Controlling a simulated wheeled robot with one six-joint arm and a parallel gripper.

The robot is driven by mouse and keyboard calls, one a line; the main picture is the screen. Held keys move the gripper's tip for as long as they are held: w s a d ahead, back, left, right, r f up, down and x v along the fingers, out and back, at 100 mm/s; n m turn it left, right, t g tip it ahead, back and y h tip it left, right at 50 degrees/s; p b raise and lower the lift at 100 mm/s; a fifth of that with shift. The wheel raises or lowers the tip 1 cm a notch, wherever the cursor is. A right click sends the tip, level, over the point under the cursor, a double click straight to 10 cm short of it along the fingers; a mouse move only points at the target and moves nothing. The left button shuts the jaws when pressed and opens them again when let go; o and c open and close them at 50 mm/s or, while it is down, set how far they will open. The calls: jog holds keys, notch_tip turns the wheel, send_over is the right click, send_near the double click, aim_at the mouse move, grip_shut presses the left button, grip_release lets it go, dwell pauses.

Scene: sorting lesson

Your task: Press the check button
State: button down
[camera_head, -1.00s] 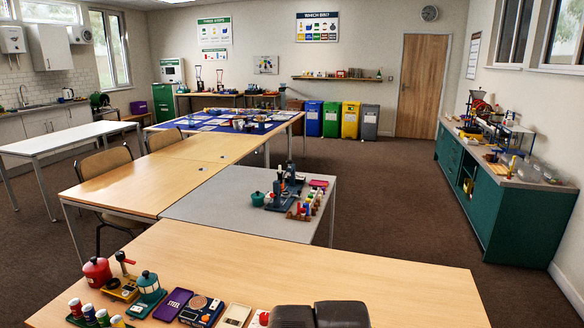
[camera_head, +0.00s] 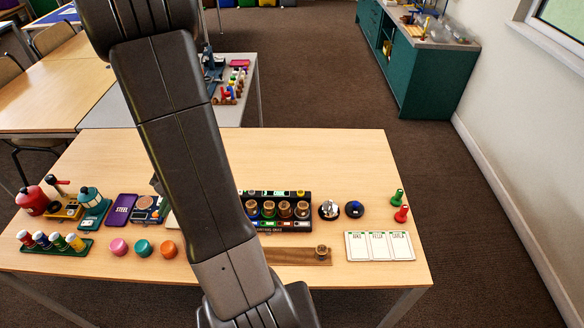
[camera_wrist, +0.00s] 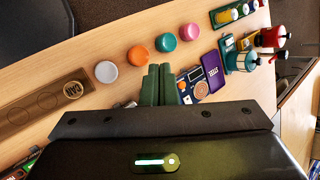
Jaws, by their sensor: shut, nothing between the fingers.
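No button marked as the check button can be read in these frames. My gripper (camera_wrist: 158,72) shows in the wrist view with its two dark green fingers together and nothing between them. A dark blue device (camera_wrist: 192,84) with a round dial lies just beyond the fingertips; I cannot tell if they touch it. It shows partly in the head view (camera_head: 146,209), left of my arm. In the head view my arm hides the gripper and part of the table's middle. A dark rack (camera_head: 284,226) with several coloured, wood-topped pieces stands right of the arm.
Pink (camera_head: 117,247), teal (camera_head: 142,248) and orange (camera_head: 168,249) discs lie near the front edge. A white card (camera_head: 380,246) lies at right. The table's back is clear.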

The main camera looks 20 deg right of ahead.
jog(key=w+a+f+m+y+p, duration=0.2)
jog(key=w+a, duration=0.3)
jog(key=a, duration=0.4)
jog(key=shift+w+a+f+m, duration=0.15)
jog(key=shift+a+f+m, duration=0.1)
jog(key=shift+a+m, duration=0.15)
jog(key=shift+d, duration=0.1)
